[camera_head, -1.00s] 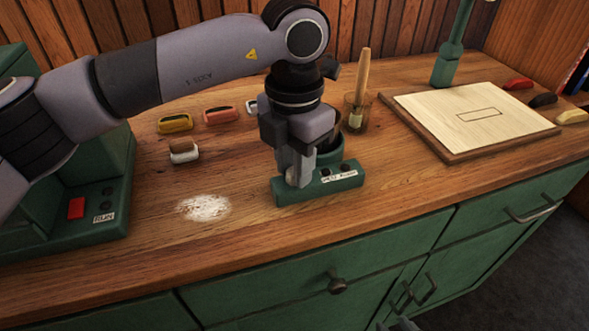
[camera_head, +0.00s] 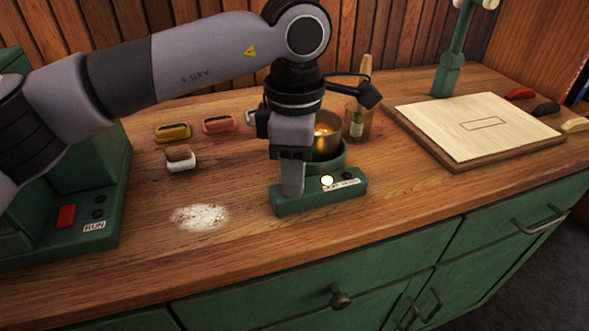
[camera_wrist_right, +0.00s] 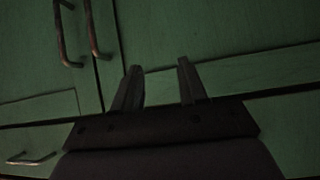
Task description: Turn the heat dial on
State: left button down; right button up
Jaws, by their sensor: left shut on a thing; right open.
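The green heater base (camera_head: 318,197) stands near the counter's front edge, with a small label and controls on its front panel. A small round light (camera_head: 327,181) on it glows pale yellow. A brass-coloured pot (camera_head: 328,140) sits in its round green holder. My left gripper (camera_head: 293,190) points down at the left end of the panel, shut on the heat dial, which its fingers hide. My right gripper (camera_wrist_right: 160,66) is open and empty in the right wrist view, in front of the green cabinet fronts.
A glass jar with a brush (camera_head: 358,120) stands behind the pot. A wooden board (camera_head: 475,122) lies to the right. White powder (camera_head: 200,217) is on the counter at left, near a wood-and-white brush (camera_head: 181,159). A green machine with a red button (camera_head: 66,216) stands at far left.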

pick_arm(q)
jog(key=shift+m, duration=0.7)
jog(key=c, duration=0.9)
grip_release()
jog(key=shift+o, duration=0.2)
jog(key=shift+r, duration=0.15)
jog(key=shift+r, duration=3.45)
